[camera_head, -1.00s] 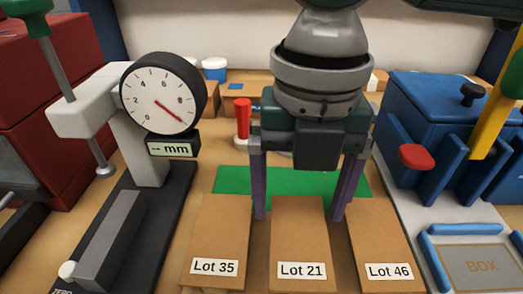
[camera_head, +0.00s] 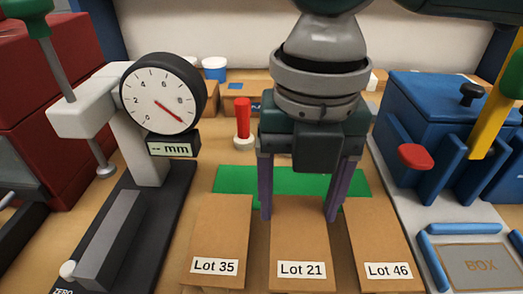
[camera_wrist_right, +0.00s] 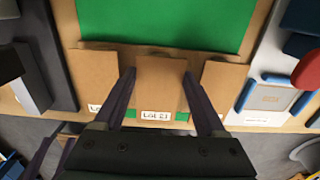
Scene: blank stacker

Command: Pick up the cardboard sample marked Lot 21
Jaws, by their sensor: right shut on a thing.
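The cardboard sample marked Lot 21 (camera_head: 301,240) lies in the middle of a row of three brown samples at the front of the table. My right gripper (camera_head: 299,217) is above its far part, with one purple finger at each side edge, shut on it. In the right wrist view, the same Lot 21 sample (camera_wrist_right: 161,85) shows between the two fingers (camera_wrist_right: 158,78). The sample appears level and still in the row; I cannot tell if it is raised.
The Lot 35 sample (camera_head: 221,238) is close on the left and the Lot 46 sample (camera_head: 378,240) on the right. A green mat (camera_head: 235,180) lies behind. A dial gauge (camera_head: 163,94) stands left; a blue machine (camera_head: 425,115) and a BOX plate (camera_head: 483,265) are right.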

